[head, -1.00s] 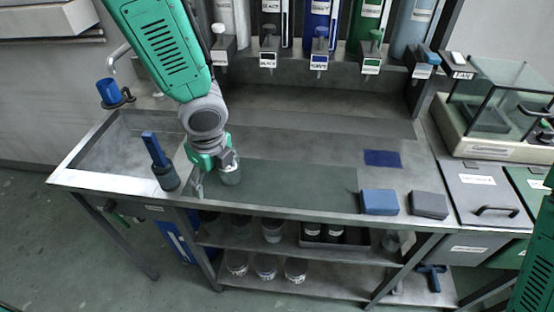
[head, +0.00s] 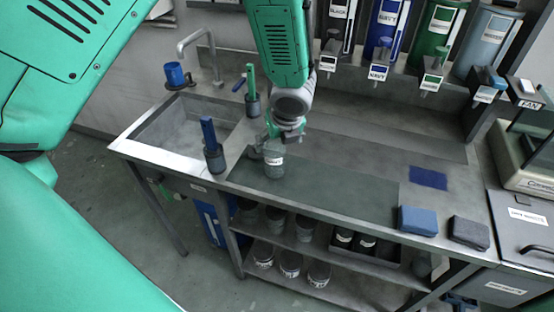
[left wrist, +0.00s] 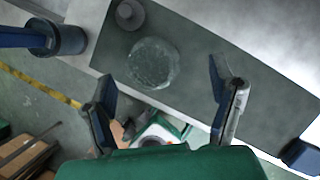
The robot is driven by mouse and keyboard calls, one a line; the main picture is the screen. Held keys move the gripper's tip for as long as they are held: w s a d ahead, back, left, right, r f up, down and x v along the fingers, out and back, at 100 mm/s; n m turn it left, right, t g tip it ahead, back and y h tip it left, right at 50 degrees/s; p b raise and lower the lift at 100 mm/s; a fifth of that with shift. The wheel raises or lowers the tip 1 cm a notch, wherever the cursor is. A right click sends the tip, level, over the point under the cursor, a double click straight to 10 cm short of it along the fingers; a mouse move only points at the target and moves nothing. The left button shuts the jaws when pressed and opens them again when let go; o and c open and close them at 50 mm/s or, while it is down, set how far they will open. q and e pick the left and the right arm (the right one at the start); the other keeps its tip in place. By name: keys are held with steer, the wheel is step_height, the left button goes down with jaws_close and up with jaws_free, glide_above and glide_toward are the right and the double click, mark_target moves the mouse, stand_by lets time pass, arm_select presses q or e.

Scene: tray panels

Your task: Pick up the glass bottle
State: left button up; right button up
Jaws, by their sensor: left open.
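The glass bottle (head: 274,162) is a clear greenish vessel with a pale label, upright on the dark mat of the bench, just right of the sink. My left gripper (head: 272,138) is at the bottle's upper part in the head view, partly overlapping it. In the left wrist view the bottle (left wrist: 153,63) shows as a round glass shape, beyond and between the two spread fingertips (left wrist: 165,95). The left gripper is open and no finger visibly grips the bottle. My right gripper is not in view.
A blue-handled brush (head: 211,147) stands in a holder left of the bottle, and a green-handled one (head: 252,90) stands behind. The sink (head: 180,130) lies left. Blue (head: 417,220) and dark (head: 468,232) blocks sit right. The mat (head: 340,190) is clear right of the bottle.

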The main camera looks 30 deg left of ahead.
mark_target(273, 142)
arm_select(q)
steer(key=x, duration=0.2)
steer(key=a+x, duration=0.1)
steer(key=x, duration=0.2)
steer(key=shift+r, duration=0.15)
steer(key=shift+a, duration=0.2)
steer(key=shift+d, duration=0.3)
steer(key=c, duration=1.4)
steer(key=shift+d+r, duration=0.1)
steer(key=shift+d, duration=0.1)
steer(key=shift+c, duration=0.2)
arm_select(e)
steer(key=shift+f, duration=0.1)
arm_select(q)
steer(key=r, duration=0.5)
steer(key=r+p, duration=0.1)
steer(key=r, duration=0.2)
steer(key=shift+a+r, duration=0.35)
steer(key=shift+d+r, duration=0.2)
steer(key=shift+r, duration=0.4)
steer(key=shift+s+f, duration=0.1)
steer(key=shift+s, duration=0.05)
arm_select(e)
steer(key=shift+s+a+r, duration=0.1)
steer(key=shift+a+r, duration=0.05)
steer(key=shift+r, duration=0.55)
